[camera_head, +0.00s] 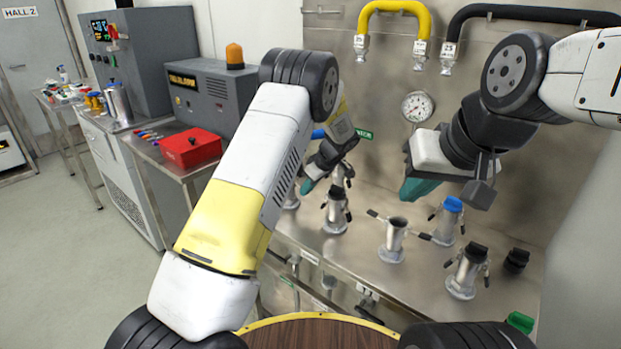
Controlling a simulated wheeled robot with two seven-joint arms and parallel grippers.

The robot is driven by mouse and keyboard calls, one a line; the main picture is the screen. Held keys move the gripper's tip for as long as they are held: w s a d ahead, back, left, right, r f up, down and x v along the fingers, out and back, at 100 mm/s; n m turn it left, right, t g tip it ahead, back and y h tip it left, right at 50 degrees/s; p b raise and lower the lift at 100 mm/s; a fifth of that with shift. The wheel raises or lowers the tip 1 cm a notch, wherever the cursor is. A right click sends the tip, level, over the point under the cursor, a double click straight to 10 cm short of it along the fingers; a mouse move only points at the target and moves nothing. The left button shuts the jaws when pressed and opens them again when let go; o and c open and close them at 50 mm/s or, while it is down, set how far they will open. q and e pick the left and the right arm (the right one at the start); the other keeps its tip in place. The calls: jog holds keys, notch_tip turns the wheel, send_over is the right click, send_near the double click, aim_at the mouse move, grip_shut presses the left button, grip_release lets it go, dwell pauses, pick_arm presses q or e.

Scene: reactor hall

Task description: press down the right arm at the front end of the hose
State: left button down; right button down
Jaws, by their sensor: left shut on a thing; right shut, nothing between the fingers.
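My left gripper (309,185) reaches down behind my own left forearm, beside a silver fitting (341,175) at the back of the steel bench. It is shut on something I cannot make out. A short piece of blue hose (318,133) shows above it; its ends are hidden, so I cannot tell where its front end or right arm is. My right gripper (418,190) is shut and empty, in the air above the bench. Below it stands an open silver fitting (394,240) with both dark arms spread outward.
Other fittings stand around: one blue-capped (447,220), one black-capped (466,270) and another silver one (335,212). A yellow hose (396,7) and a black hose (530,14) hang on the wall, above a gauge (416,106). A red box (190,147) sits left.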

pick_arm(q)
jog(key=shift+f+t+y, duration=0.25)
jog(key=shift+t+y, duration=0.15)
jog(key=shift+y, duration=0.1)
jog(key=c, duration=1.3)
grip_release()
jog(key=shift+f, duration=0.1)
jog(key=shift+v, duration=3.9)
